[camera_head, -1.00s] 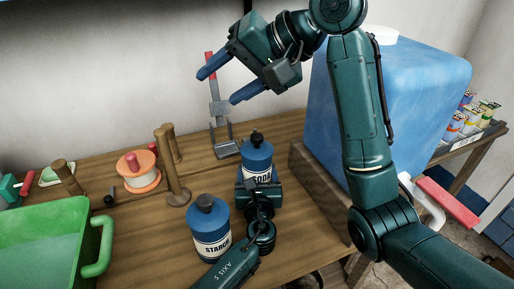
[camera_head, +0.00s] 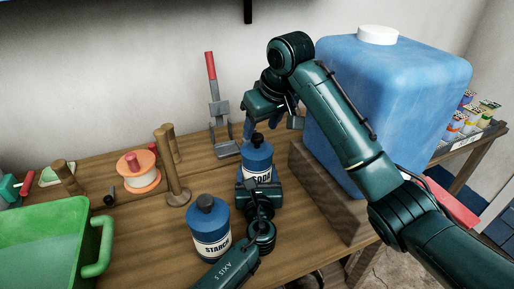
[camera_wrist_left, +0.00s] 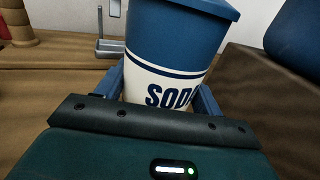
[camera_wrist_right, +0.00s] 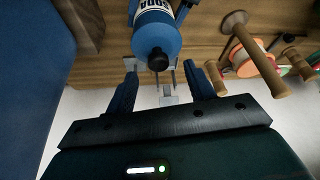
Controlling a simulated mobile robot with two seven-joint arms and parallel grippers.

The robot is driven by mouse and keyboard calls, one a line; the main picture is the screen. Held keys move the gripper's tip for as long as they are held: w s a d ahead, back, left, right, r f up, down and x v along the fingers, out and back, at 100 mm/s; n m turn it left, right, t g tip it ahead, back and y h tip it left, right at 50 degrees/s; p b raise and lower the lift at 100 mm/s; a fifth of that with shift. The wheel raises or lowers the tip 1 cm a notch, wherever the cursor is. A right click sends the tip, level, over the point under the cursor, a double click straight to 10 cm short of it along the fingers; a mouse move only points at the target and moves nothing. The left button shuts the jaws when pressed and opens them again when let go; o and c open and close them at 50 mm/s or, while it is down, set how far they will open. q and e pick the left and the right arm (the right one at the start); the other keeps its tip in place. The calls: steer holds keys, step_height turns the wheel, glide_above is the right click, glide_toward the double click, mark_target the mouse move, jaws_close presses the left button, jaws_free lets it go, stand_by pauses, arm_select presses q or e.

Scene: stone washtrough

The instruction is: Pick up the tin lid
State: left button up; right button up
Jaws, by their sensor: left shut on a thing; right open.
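The blue SODA tin (camera_head: 260,164) stands on the wooden bench, its label half covered by my left gripper (camera_head: 259,185). In the left wrist view, the fingers are shut around the SODA tin (camera_wrist_left: 165,52). The tin lid (camera_head: 257,142) is blue with a dark knob and sits on the tin. My right gripper (camera_head: 262,127) hangs just above and behind the lid, open and partly hidden by its own wrist. In the right wrist view, the lid (camera_wrist_right: 157,42) and its black knob show between and beyond the open, empty fingers.
A blue STARCH tin (camera_head: 209,230) stands close left of the SODA tin. Wooden pegs (camera_head: 175,180), an orange spool (camera_head: 138,172) and a green basin (camera_head: 50,245) are farther left. A red-handled metal tool (camera_head: 219,110) stands behind. A large blue tank (camera_head: 400,80) crowds the right.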

mark_target(257, 135)
steer(key=shift+w+x, duration=0.15)
steer(key=shift+x, duration=1.25)
steer(key=shift+w+x, duration=0.2)
steer(key=shift+x, duration=1.2)
steer(key=shift+r, duration=0.15)
steer(key=shift+c, duration=0.3)
steer(key=c, duration=1)
